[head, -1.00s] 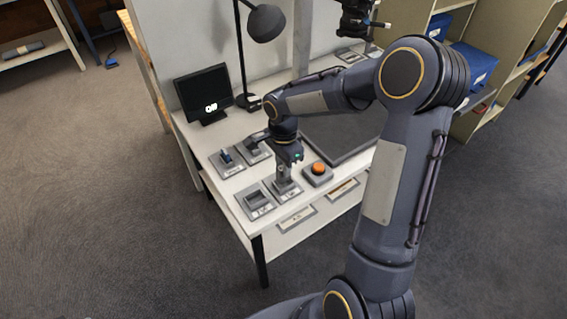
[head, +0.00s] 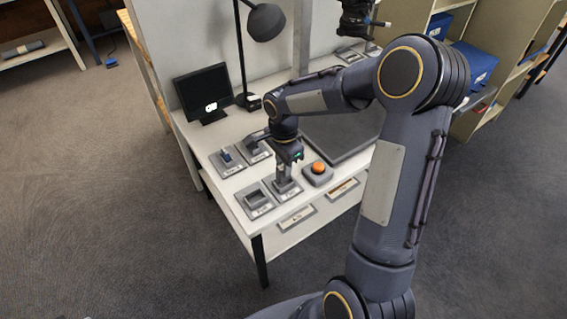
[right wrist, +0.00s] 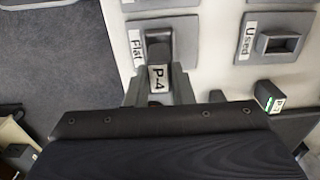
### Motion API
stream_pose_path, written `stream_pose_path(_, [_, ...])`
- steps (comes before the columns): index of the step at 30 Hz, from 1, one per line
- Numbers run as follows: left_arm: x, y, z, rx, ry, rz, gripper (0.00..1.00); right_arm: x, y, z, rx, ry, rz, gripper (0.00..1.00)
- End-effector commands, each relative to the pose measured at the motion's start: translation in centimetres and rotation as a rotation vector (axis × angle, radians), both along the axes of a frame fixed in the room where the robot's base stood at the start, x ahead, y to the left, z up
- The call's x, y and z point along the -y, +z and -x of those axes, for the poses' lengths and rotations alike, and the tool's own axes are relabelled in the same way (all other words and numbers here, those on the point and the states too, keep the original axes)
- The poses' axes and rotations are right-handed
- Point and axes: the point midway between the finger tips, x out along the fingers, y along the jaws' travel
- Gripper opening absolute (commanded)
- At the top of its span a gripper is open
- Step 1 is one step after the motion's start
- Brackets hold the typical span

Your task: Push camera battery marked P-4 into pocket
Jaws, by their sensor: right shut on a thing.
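My right gripper (right wrist: 158,92) is shut on the camera battery P-4 (right wrist: 158,78), a dark block with a white label. In the right wrist view the battery's far end meets the grey pocket labelled Flat (right wrist: 183,42). I cannot tell how deep it sits. In the head view my right gripper (head: 287,170) points down over this grey pocket (head: 287,192) near the table's front edge.
A grey pocket labelled Used (right wrist: 275,42) stands beside it, with an empty slot. Another labelled battery (right wrist: 268,96) shows at the right. An orange button (head: 318,167), a monitor (head: 204,93) and a lamp (head: 266,23) are on the table.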

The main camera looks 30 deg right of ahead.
Motion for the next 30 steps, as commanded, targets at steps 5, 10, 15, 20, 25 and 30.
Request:
stream_pose_path(5, [0.0, -0.1, 0.0, 0.0, 0.0, 0.0, 0.0, -0.1, 0.0, 0.0, 0.001, 0.001, 0.0, 0.0])
stream_pose_path(10, [0.0, -0.1, 0.0, 0.0, 0.0, 0.0, 0.0, 0.0, 0.0, 0.0, 0.001, 0.001, 0.0, 0.0])
stream_pose_path(15, [0.0, -0.2, 0.0, 0.0, 0.0, 0.0, 0.0, 0.0, -0.1, 0.0, 0.001, 0.001, 0.0, 0.0])
stream_pose_path(20, [0.0, -0.5, 0.0, 0.0, 0.0, 0.0, 0.0, 0.0, -0.5, 0.0, 0.001, 0.001, 0.0, 0.0])
stream_pose_path(25, [0.0, -0.9, 0.0, 0.0, 0.0, 0.0, 0.0, 0.0, -0.9, 0.0, 0.0, 0.001, 0.0, 0.0])
stream_pose_path(30, [0.0, -1.2, 0.0, 0.0, 0.0, 0.0, 0.0, 0.0, -1.3, 0.0, 0.0, 0.001, 0.0, 0.0])
